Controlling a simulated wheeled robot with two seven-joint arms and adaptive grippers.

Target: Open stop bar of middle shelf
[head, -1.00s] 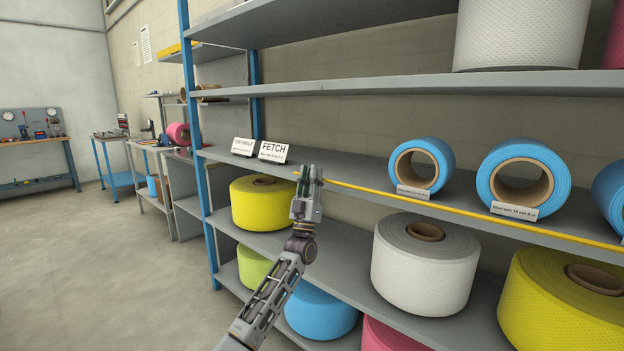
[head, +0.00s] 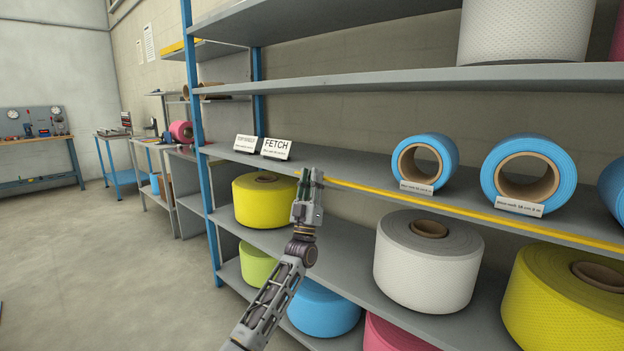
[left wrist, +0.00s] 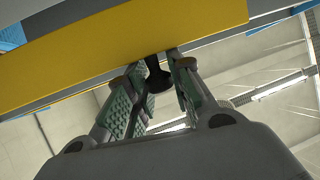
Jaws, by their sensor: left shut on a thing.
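The yellow stop bar (head: 440,206) runs along the front edge of the middle shelf (head: 365,170), in front of the blue rolls. My left gripper (head: 311,175) is at the left end of the bar, with its fingers pointing up. In the left wrist view the bar (left wrist: 130,52) crosses the top as a wide yellow band. There the left gripper (left wrist: 158,85) is shut on a small dark knob (left wrist: 157,76) just below the bar. My right gripper is in neither view.
Blue rolls (head: 424,164) lie on the middle shelf, with a FETCH sign (head: 277,148) further left. A white roll (head: 428,262) and yellow rolls (head: 264,201) stand on the shelf below. A blue upright (head: 197,130) bounds the rack.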

